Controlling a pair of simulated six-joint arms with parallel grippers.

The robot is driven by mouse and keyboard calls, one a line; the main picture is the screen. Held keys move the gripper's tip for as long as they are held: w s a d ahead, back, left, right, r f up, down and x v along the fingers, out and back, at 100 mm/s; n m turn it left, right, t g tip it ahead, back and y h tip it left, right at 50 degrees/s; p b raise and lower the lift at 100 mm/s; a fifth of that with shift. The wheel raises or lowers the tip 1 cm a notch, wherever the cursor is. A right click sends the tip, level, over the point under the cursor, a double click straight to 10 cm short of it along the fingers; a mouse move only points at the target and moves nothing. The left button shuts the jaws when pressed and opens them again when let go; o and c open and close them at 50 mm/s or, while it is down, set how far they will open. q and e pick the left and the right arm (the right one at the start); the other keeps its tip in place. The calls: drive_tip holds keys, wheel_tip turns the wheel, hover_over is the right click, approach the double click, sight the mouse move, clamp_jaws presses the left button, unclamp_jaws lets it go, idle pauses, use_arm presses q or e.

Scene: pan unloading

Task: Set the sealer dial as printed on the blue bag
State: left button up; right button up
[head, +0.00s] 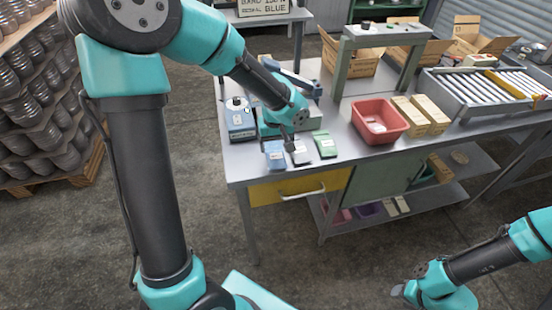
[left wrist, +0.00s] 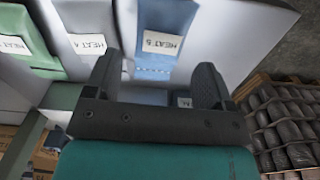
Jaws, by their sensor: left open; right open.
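The blue bag (head: 274,155) lies flat near the table's front edge. In the left wrist view the blue bag (left wrist: 165,25) shows upside down, and its label appears to read HEAT 5. My left gripper (head: 289,142) is open and empty above the table, near the bags and right of the dial. Its spread fingers (left wrist: 156,78) frame the blue bag in the wrist view. My right gripper (head: 399,291) is low at the bottom right, away from the table.
A grey bag (head: 298,153) and a green bag (head: 325,146) lie right of the blue one, each with a HEAT label. A red bin (head: 379,121), cardboard boxes (head: 430,114) and a roller rack (head: 490,90) stand farther right. My left forearm overhangs the table's back left.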

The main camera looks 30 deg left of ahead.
sight(276, 156)
use_arm(q)
drive_tip(key=shift+s+f, duration=0.1)
drive_tip(key=shift+f, duration=2.45)
drive_tip(key=shift+c, duration=0.2)
drive_tip(key=c, duration=0.7)
drive_tip(key=shift+r, duration=0.1)
